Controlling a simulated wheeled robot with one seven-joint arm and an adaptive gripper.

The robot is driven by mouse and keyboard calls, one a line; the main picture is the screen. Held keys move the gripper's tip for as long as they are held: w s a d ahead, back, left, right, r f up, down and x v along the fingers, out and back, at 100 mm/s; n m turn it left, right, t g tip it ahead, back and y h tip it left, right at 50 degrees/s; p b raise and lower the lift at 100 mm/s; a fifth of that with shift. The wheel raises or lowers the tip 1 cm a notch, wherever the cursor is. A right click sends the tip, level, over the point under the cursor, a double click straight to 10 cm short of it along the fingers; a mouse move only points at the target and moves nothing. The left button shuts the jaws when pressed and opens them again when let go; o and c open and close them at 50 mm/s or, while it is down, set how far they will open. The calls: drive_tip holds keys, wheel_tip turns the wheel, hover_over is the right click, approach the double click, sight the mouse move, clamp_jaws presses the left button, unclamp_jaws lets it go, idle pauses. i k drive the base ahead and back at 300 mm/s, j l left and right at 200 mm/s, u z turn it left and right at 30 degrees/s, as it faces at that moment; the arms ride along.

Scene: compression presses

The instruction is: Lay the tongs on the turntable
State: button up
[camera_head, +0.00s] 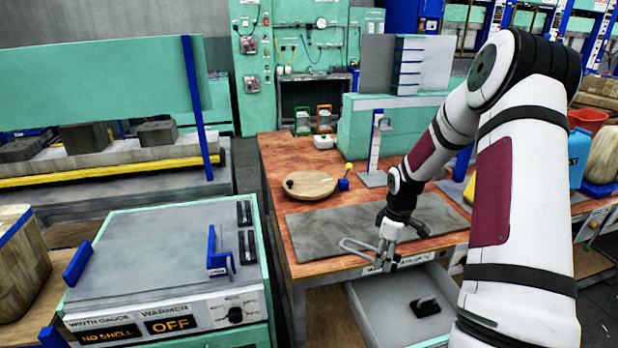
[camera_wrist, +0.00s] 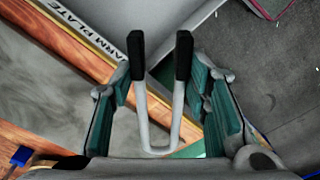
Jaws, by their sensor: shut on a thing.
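The tongs are a grey metal U with black tips; they show in the wrist view (camera_wrist: 160,145) between the fingers and in the head view (camera_head: 355,246). My gripper (camera_head: 386,262) is shut on the tongs and holds them above the front edge of the table, over the open drawer. Its teal-padded fingers flank the tongs in the wrist view (camera_wrist: 160,90). The turntable (camera_head: 312,184) is a round wooden disc with a small dark spot, lying on the table behind and left of my gripper. It is not seen in the wrist view.
A dark grey mat (camera_head: 325,232) lies on the wooden table in front of the turntable. A blue item with a yellow knob (camera_head: 344,182) stands right beside the turntable. An open drawer (camera_head: 385,306) with a black object (camera_head: 425,307) sticks out below. A grey-topped warmer (camera_head: 160,255) stands at left.

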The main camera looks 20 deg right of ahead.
sight(319, 189)
drive_tip(key=i+l, duration=0.35)
drive_tip(key=i, duration=0.15)
drive_tip(key=i+l, duration=0.35)
drive_tip(key=i, duration=0.2)
